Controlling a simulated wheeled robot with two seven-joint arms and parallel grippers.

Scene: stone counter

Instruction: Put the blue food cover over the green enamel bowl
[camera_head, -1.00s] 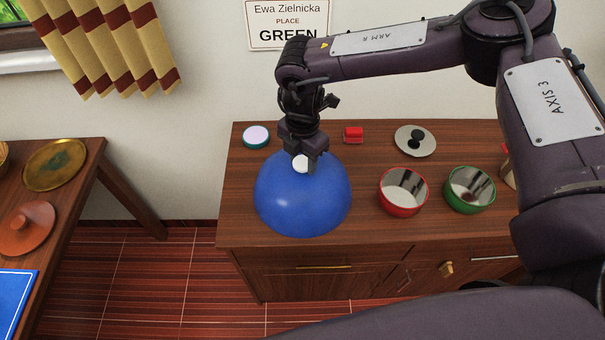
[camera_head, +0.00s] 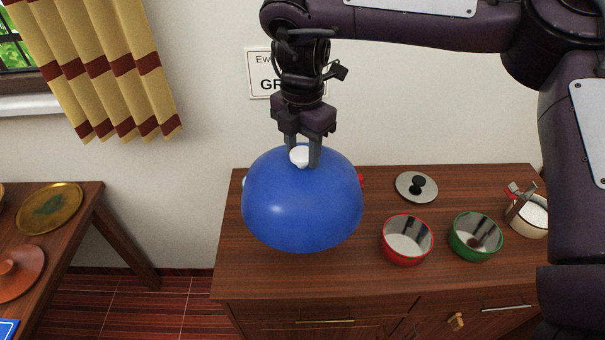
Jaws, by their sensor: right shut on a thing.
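The blue food cover (camera_head: 302,205) is a large dome with a white knob (camera_head: 300,156) on top. My right gripper (camera_head: 302,158) is shut on the knob and holds the cover over the left part of the wooden counter; it looks raised above the top. The green enamel bowl (camera_head: 475,236) stands uncovered on the counter to the right, with something small and brown inside. A red bowl (camera_head: 406,240) stands between the cover and the green bowl. My left gripper is not in view.
A lid with a black knob (camera_head: 416,186) lies behind the bowls. A cream pot (camera_head: 527,216) stands at the right. The cover mostly hides a red object (camera_head: 361,180). A side table at left holds a brass plate (camera_head: 49,208) and a terracotta lid (camera_head: 18,271).

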